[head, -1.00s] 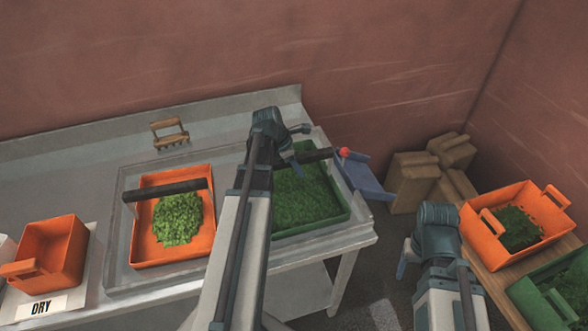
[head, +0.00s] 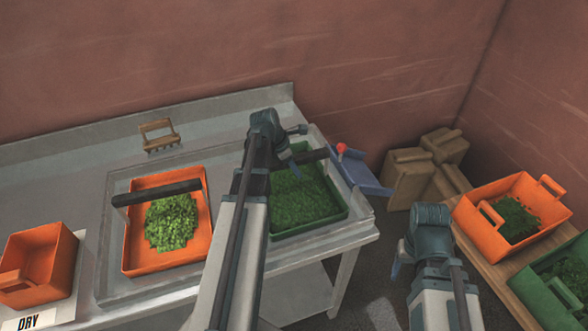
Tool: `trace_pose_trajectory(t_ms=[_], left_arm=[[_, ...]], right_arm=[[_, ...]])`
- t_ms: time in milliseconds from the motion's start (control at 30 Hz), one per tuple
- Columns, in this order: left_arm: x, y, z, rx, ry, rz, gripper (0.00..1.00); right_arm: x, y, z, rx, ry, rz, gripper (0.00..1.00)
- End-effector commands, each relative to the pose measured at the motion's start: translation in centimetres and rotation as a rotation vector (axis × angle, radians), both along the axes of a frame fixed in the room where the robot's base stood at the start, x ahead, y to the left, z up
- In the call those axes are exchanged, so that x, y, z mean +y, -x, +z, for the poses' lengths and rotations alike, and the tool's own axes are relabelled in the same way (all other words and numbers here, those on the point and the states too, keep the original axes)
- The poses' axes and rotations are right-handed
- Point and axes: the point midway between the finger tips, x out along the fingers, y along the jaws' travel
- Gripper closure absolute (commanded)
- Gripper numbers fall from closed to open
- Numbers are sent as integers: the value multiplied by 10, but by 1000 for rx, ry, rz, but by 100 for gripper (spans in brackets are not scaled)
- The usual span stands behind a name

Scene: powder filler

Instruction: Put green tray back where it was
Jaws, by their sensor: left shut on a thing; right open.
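The green tray (head: 326,212) holds green powder and is at the right end of the metal table's recessed bed. A dark bar handle spans it, its right end showing near the tray's far edge. My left gripper (head: 298,158) is over the tray and shut on that handle; the jaws are partly hidden by my wrist. My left arm covers the tray's left side, and I cannot tell whether the tray is resting or slightly raised. My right gripper (head: 397,266) is open and empty, low and right of the table, mostly hidden by its wrist.
An orange tray (head: 138,243) with green powder lies left in the bed. An orange bin (head: 62,263) stands by the DRY label (head: 30,321). A wooden bench (head: 470,228) carries an orange bin (head: 480,236) and green bin (head: 537,299). A blue chute (head: 360,176) juts right.

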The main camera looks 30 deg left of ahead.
Motion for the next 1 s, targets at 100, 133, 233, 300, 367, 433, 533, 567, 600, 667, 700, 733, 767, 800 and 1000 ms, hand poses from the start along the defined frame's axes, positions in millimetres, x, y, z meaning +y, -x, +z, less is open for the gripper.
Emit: trace_pose_trajectory(t_ms=[100,133,233,300,367,433,533,567,600,667,700,733,767,800,1000], left_arm=[[0,0,-4,-1,1,0,100],[0,0,-3,0,0,0,57],[0,0,-3,0,0,0,39],[0,0,-3,0,0,0,33],[0,0,-3,0,0,0,33],[0,0,-3,0,0,0,33],[0,0,-2,0,0,0,33],[0,0,-2,0,0,0,33],[0,0,-2,0,0,0,33],[0,0,0,0,0,0,33],[0,0,2,0,0,0,33],[0,0,3,0,0,0,33],[1,1,5,0,0,1,33],[2,2,8,0,0,1,33],[7,8,29,0,0,2,33]], right_arm=[[0,0,-4,0,0,0,35],[0,0,-3,0,0,0,35],[0,0,-3,0,0,0,35],[0,0,-3,0,0,0,35],[0,0,-3,0,0,0,35],[0,0,-3,0,0,0,35],[0,0,-3,0,0,0,35],[0,0,-2,0,0,0,35],[0,0,-2,0,0,0,35],[0,0,0,0,0,0,35],[0,0,2,0,0,0,35],[0,0,3,0,0,0,35],[0,0,5,0,0,0,35],[0,0,8,0,0,0,35],[0,0,29,0,0,1,35]])
